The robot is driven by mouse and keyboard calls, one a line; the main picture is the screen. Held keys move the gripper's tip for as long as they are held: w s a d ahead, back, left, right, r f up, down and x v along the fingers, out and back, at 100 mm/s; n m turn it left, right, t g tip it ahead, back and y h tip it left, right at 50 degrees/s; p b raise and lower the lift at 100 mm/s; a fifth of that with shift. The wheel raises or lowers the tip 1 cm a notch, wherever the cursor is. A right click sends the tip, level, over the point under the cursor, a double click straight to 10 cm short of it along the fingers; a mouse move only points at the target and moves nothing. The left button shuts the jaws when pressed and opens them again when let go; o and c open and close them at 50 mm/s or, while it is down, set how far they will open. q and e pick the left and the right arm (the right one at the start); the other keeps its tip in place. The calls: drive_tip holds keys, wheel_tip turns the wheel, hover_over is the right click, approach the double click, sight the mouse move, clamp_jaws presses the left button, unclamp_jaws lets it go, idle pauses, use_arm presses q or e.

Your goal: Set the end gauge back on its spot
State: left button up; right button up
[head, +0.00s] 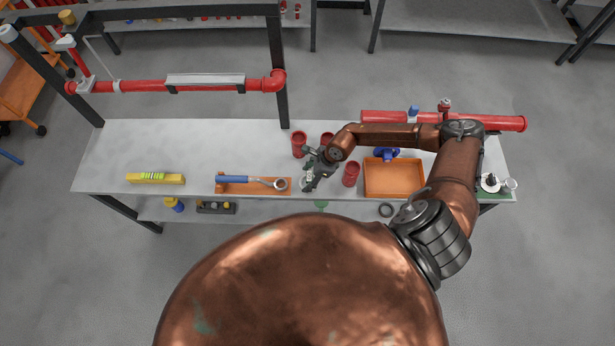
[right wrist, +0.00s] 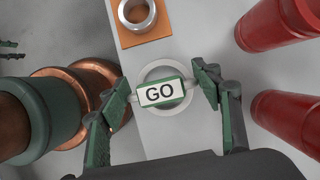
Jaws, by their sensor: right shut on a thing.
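The end gauge (right wrist: 161,92) is a small green block with a white face marked "GO". My right gripper (right wrist: 160,93) is shut on it, one finger at each end, in the right wrist view. Below the gauge, a pale ring (right wrist: 166,72) shows on the grey bench top; the gauge overlaps it in this view. Whether the gauge touches the ring or hangs above it, I cannot tell. In the head view my right gripper (head: 314,172) is over the middle of the bench, and the gauge is small there. My left gripper is out of view.
A red pipe (head: 495,123) lies at the back right.

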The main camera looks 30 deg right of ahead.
drive_tip(key=o, duration=0.9)
drive_tip(key=shift+f, duration=0.1)
drive_tip(key=shift+c, duration=0.2)
drive_tip(key=o, duration=0.4)
drive_tip(key=shift+o, duration=0.2)
drive_tip(key=shift+r, duration=0.2)
drive_tip(key=shift+d+r, duration=0.2)
drive_tip(key=shift+r, duration=0.1)
drive_tip(key=b+v, duration=0.1)
drive_tip(key=v, duration=1)
drive_tip(key=shift+b, duration=0.35)
drive_tip(key=shift+r, duration=0.1)
